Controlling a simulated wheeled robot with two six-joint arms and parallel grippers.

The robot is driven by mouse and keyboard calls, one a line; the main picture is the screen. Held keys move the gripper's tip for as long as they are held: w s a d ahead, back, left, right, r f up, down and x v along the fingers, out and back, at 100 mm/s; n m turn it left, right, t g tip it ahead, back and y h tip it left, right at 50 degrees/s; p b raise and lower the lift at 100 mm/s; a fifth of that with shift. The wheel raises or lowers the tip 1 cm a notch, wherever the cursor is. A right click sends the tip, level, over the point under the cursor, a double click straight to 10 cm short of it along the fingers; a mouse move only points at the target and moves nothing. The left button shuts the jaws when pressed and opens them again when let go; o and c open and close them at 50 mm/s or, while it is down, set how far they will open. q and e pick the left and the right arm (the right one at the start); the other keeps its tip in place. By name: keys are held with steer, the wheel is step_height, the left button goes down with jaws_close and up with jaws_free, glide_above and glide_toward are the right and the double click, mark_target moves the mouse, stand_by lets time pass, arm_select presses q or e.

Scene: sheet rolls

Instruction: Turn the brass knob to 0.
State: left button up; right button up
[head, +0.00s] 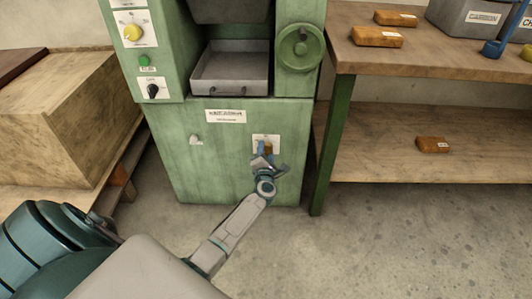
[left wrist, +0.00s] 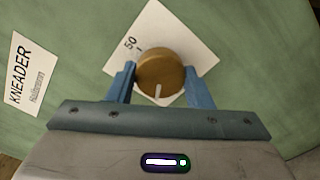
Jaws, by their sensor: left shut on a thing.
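The brass knob (left wrist: 160,72) sits on a white dial plate (left wrist: 198,38) on the green machine's lower front. In the left wrist view a white pointer line on the knob points down in the picture, and the mark "50" shows at the plate's upper left. Other marks on the plate are hidden or too small to read. My left gripper (left wrist: 160,85) is shut on the knob, one blue finger on each side. In the head view my left gripper (head: 266,160) covers most of the knob, and the dial plate (head: 272,138) shows behind it. My right gripper is not in view.
The green machine (head: 185,160) also bears a yellow knob (head: 132,32), a green button (head: 144,60), a black switch (head: 153,91), a handwheel (head: 300,48) and a grey tray (head: 232,62). A wooden shelf table (head: 440,65) stands right, a wooden crate (head: 65,110) left. Floor is clear in front.

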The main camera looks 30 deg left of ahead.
arm_select(q)
steer(key=shift+f, duration=0.1)
steer(key=o, duration=1)
steer(key=shift+s, duration=0.1)
steer(key=p+v, duration=0.2)
steer(key=v, duration=0.8)
steer(key=shift+s+d, duration=0.25)
steer(key=shift+d, duration=0.05)
